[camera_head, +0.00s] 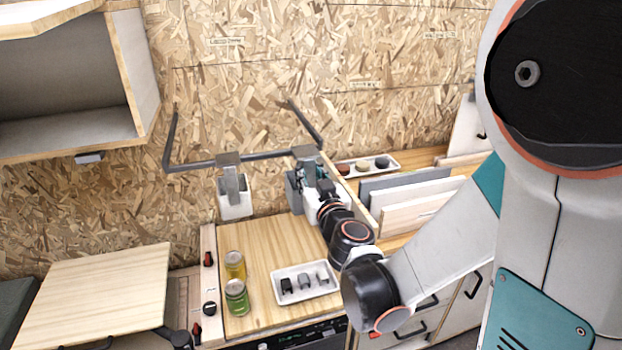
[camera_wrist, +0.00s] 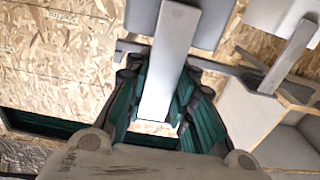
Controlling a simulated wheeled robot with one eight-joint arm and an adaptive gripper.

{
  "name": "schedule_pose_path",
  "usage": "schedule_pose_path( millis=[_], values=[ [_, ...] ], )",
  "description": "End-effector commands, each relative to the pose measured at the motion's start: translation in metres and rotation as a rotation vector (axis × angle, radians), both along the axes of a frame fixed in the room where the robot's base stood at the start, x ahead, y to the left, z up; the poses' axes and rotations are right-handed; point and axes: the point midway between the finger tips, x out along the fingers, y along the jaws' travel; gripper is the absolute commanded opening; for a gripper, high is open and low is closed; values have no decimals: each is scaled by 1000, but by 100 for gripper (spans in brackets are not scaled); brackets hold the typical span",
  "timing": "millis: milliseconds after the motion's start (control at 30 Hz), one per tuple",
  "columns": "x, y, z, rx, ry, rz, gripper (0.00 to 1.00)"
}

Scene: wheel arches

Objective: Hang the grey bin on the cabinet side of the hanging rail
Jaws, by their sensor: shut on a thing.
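The grey bin (camera_head: 292,196) is at the right end of the dark hanging rail (camera_head: 195,163), partly hidden behind my gripper (camera_head: 309,181). Its hook top (camera_head: 306,152) is at rail height; I cannot tell whether the rail bears it. In the wrist view the grey bin (camera_wrist: 200,28) is at the top edge. Its pale hanger strap (camera_wrist: 166,70) runs down between my teal fingers (camera_wrist: 160,100), which are shut on it. A white bin (camera_head: 235,210) hangs on the rail to the left, nearer the upper cabinet (camera_head: 145,80); it also shows in the wrist view (camera_wrist: 275,15).
Below is a wooden counter (camera_head: 255,255) with a yellow jar (camera_head: 234,265), a green jar (camera_head: 236,297) and a white tray (camera_head: 303,292) of small items. Upright boards (camera_head: 425,205) and another tray (camera_head: 367,167) are at right. The rail left of the white bin is bare.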

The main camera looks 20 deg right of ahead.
Motion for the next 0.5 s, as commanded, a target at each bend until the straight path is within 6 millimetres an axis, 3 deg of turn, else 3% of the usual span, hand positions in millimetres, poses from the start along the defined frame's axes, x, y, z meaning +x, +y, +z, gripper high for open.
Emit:
schedule_pose_path(
  millis=[500],
  values=[
    [38, 0, 0, 0, 0, 0, 0]
  ],
)
